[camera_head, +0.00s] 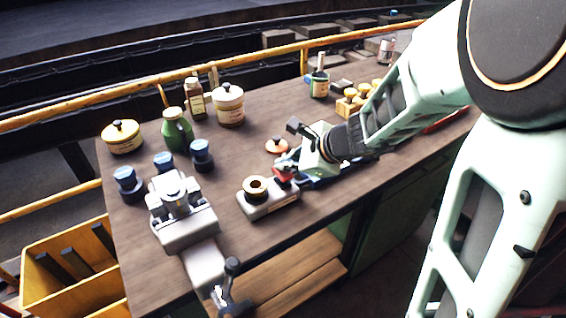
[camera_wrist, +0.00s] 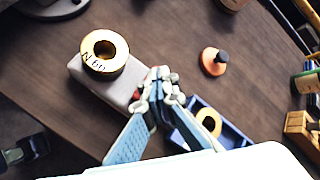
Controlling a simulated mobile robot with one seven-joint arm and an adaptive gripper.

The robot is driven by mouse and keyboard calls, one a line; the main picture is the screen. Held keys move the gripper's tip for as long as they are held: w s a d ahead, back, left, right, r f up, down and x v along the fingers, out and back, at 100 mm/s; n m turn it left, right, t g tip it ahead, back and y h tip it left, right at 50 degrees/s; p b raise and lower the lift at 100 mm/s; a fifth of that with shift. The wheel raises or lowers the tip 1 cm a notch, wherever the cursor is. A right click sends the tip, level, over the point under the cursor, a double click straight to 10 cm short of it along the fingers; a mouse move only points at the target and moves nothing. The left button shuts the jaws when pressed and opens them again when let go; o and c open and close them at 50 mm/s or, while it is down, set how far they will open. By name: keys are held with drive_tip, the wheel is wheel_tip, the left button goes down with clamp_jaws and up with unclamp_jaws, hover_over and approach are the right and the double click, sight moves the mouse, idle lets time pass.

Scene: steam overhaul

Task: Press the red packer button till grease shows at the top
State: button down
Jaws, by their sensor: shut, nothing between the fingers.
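The packer is a grey block (camera_head: 275,206) with a brass ring (camera_head: 256,188) standing on its left end. In the wrist view the block (camera_wrist: 98,84) and the ring (camera_wrist: 104,53) show close up; the ring carries dark lettering and its centre hole looks dark. The red button (camera_head: 284,174) is at the block's right end, and only a small red patch of it (camera_wrist: 136,95) shows beside my fingers in the wrist view. My gripper (camera_wrist: 160,76) is shut and empty, its fingertips at the block's right end. I cannot tell whether they touch the button.
An orange lid with a dark knob (camera_wrist: 213,61) lies behind my gripper. A blue tray (camera_wrist: 232,136) holding a brass ring is close at its right. A grey vise (camera_head: 184,225) stands left of the packer. Jars and bottles line the back of the bench.

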sight(285, 172)
drive_tip(key=shift+f+b, duration=0.65)
drive_tip(key=shift+f, duration=0.05)
drive_tip(key=shift+r, duration=0.1)
idle(0.6)
drive_tip(key=shift+r+p, duration=1.25)
drive_tip(key=shift+r, duration=0.1)
wheel_tip(285, 172, up, 5)
drive_tip(key=p, duration=0.4)
drive_tip(key=shift+r, duration=0.1)
drive_tip(key=shift+w+r+p, duration=0.1)
drive_tip(key=shift+w+p, duration=0.05)
drive_tip(key=shift+p, duration=0.15)
idle(1.5)
